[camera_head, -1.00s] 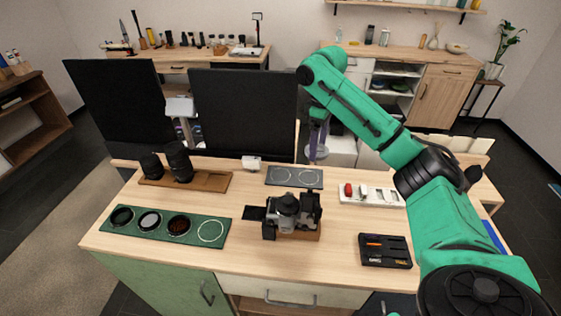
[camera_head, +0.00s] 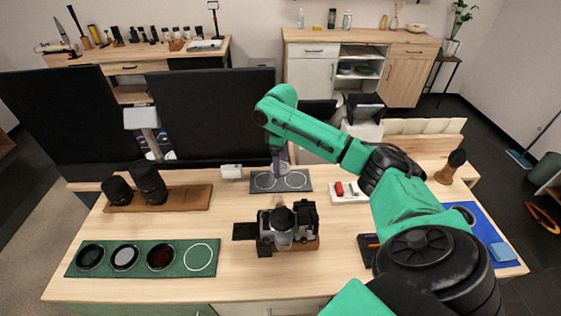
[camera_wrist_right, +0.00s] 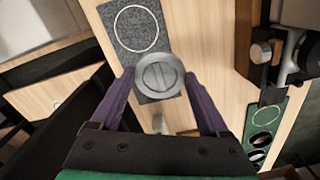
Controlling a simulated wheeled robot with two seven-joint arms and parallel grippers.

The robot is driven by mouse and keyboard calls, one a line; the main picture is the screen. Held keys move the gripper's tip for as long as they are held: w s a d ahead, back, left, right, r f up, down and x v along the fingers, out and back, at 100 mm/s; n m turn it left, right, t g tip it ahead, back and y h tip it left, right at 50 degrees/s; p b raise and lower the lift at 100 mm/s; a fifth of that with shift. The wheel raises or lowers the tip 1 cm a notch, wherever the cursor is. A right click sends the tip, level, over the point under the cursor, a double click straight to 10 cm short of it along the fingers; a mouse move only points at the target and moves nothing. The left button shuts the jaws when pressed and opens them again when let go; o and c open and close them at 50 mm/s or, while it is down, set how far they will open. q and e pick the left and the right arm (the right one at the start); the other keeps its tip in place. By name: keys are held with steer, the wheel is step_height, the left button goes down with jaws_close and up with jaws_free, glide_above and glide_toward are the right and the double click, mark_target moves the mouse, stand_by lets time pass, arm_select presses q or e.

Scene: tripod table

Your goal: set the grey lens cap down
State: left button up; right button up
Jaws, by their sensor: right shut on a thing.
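The grey lens cap (camera_wrist_right: 160,75) is a round disc with a slotted centre. My right gripper (camera_head: 280,165) is shut on it, one purple finger on each side in the right wrist view. The cap lies over one end of the dark grey mat (camera_head: 308,187), which is marked with two white circles. One circle (camera_wrist_right: 135,28) is bare in the right wrist view; the cap covers the area of the other. I cannot tell whether the cap touches the mat. My left gripper is not in view.
A camera on a wooden stand (camera_head: 285,228) stands in front of the mat. A small white box (camera_head: 231,172) is left of it, and a white tray (camera_head: 347,197) right of it. Black lenses (camera_head: 148,183) and a green filter mat (camera_head: 130,280) are farther left. Dark screens (camera_head: 212,115) stand behind.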

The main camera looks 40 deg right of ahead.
mark_target(281, 186)
step_height(281, 186, down, 7)
steer(key=shift+s+p, duration=0.15)
steer(key=shift+p, duration=0.2)
steer(key=shift+f, duration=0.2)
steer(key=shift+f, duration=0.1)
steer(key=o, duration=1.3)
steer(key=shift+r, duration=0.2)
step_height(281, 186, up, 12)
steer(key=shift+b, duration=1.1)
